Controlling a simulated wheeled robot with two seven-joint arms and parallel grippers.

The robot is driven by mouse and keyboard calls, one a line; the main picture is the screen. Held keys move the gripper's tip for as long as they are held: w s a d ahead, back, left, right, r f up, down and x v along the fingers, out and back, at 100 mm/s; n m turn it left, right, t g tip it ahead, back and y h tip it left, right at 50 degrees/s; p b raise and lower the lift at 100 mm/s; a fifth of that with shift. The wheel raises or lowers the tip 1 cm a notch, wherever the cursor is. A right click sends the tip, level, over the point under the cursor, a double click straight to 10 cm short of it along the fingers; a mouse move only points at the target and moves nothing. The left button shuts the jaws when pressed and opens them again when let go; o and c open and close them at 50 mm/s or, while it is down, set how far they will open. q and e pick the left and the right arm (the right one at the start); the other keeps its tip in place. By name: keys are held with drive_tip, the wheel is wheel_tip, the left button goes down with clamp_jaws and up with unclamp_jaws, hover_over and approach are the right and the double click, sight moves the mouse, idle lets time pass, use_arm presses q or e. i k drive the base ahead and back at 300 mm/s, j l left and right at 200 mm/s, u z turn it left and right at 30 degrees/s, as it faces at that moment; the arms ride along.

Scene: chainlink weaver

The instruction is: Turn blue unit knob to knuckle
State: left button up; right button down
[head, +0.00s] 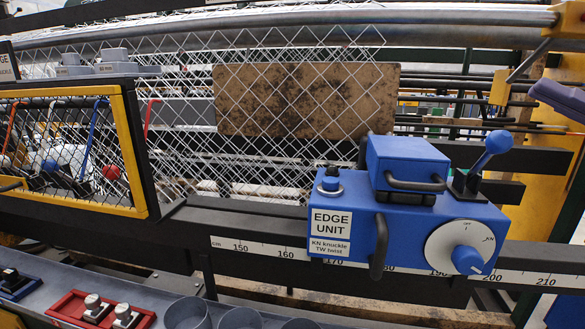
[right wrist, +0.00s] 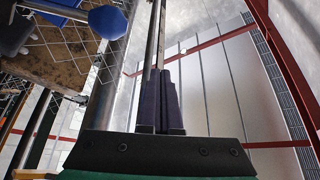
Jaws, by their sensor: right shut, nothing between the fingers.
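The blue edge unit (head: 345,225) sits on the black rail with its ruler strip. Its white dial (head: 448,240) carries a blue knob (head: 468,260) at the front right. "KN" shows at the dial's upper right; the other mark near the top is too small to read surely. I cannot tell which mark the knob points to. A blue ball lever (head: 492,147) stands above the dial; its ball also shows in the right wrist view (right wrist: 108,20). My right gripper (head: 545,92) is shut and empty, right of and above the unit, apart from it. My left gripper is out of view.
Chain-link mesh (head: 190,150) and a stained brown board (head: 305,100) stand behind the unit. A yellow-framed guard (head: 140,150) is at the left. A grey tray (head: 60,295) with red and blue switch boxes and round cups lies at the lower left.

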sight(466, 260)
drive_tip(key=k, duration=1.25)
